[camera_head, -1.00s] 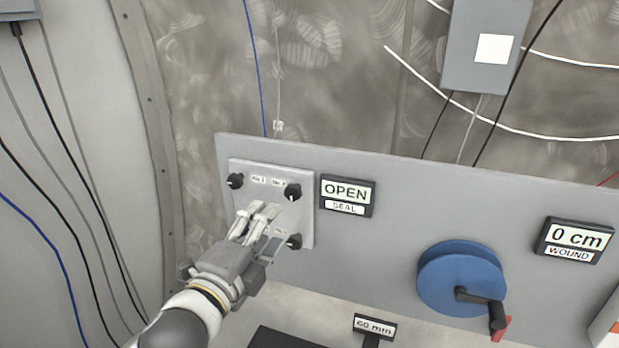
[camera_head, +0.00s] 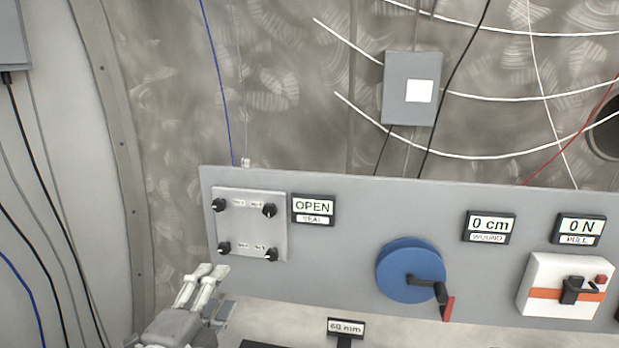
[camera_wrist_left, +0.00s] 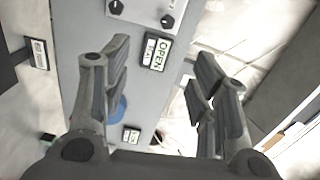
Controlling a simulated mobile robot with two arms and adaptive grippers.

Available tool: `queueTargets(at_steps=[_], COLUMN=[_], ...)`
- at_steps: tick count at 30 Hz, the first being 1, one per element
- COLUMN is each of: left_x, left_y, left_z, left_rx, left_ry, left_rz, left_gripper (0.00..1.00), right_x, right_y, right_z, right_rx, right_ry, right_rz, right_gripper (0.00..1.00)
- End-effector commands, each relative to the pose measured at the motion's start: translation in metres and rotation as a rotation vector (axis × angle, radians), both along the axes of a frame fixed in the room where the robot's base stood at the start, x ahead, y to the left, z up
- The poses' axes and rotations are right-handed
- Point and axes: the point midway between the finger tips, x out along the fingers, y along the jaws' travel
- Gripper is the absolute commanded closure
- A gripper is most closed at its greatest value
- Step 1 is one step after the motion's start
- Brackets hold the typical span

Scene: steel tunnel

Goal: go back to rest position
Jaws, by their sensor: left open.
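My left gripper (camera_head: 208,284) is at the lower left of the head view, below and in front of the panel with the knobs. It is open and empty. In the left wrist view its two fingers (camera_wrist_left: 160,85) stand wide apart with nothing between them. The knob plate (camera_head: 240,222) carries several black knobs, and the gripper is apart from them. Part of this plate also shows at the top of the left wrist view (camera_wrist_left: 140,22). My right gripper is not in view.
A grey panel (camera_head: 345,238) runs across the front. It bears an OPEN SEAL display (camera_head: 313,209), a blue crank wheel (camera_head: 408,268), a 0 cm display (camera_head: 489,226), a 0 N display (camera_head: 579,229) and a white box (camera_head: 548,276). A 60 mm sign (camera_head: 346,328) stands below.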

Motion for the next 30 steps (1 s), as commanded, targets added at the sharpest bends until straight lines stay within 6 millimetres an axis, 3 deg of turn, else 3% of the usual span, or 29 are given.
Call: queueTargets(at_steps=[8, 16, 20, 24, 30], left_x=[-0.012, -0.047, -0.088, -0.144, -0.217], left_y=[0.01, 0.024, 0.033, 0.041, 0.047], left_z=[-0.053, -0.137, -0.198, -0.254, -0.304], left_rx=[-0.178, -0.446, -0.634, -0.817, -0.987], left_ry=[0.181, 0.461, 0.666, 0.868, 1.064], left_rz=[0.071, 0.225, 0.378, 0.577, 0.832], left_gripper=[0.46, 0.46, 0.46, 0.46, 0.46], right_x=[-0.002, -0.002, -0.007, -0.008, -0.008], right_y=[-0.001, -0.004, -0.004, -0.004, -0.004], right_z=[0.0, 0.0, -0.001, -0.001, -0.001], right_rx=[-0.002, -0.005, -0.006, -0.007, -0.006], right_ry=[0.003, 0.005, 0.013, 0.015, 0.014], right_rz=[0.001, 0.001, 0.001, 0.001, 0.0], right_gripper=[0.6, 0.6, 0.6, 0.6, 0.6])
